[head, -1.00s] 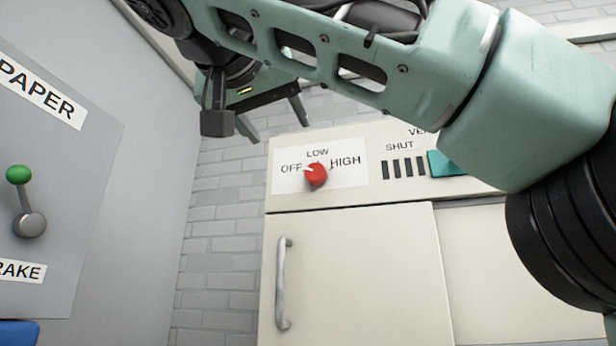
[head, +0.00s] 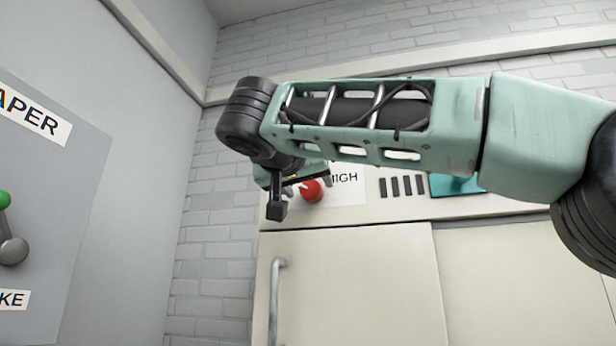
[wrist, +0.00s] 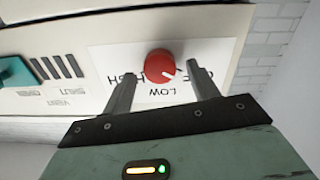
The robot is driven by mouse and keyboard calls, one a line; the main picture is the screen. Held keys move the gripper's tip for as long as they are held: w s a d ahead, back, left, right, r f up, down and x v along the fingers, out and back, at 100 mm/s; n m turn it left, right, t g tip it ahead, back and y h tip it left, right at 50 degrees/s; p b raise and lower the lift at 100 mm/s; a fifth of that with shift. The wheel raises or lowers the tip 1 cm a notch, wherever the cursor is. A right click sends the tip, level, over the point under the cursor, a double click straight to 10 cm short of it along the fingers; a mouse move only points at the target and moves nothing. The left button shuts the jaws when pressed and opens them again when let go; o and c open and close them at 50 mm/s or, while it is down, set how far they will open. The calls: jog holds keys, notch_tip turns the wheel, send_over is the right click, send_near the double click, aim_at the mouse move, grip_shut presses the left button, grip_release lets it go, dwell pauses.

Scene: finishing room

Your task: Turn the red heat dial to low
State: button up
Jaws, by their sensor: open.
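The red heat dial (head: 311,191) sits on a white label plate on the cream cabinet's upper panel. In the wrist view the red dial (wrist: 159,66) shows upside down, between the fingers of my gripper (wrist: 160,77). My gripper is open and empty, one finger towards each side of the dial. I cannot tell whether either finger touches it. In the head view my arm hides OFF and LOW.
A cabinet door with a metal handle (head: 275,300) is below. At left is a grey panel with a green-knobbed lever (head: 10,245). A brick wall stands behind.

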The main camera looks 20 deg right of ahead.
jog(key=shift+w+d, duration=0.5)
jog(key=shift+w, duration=0.05)
jog(key=c, duration=1)
jog(key=shift+f, duration=0.1)
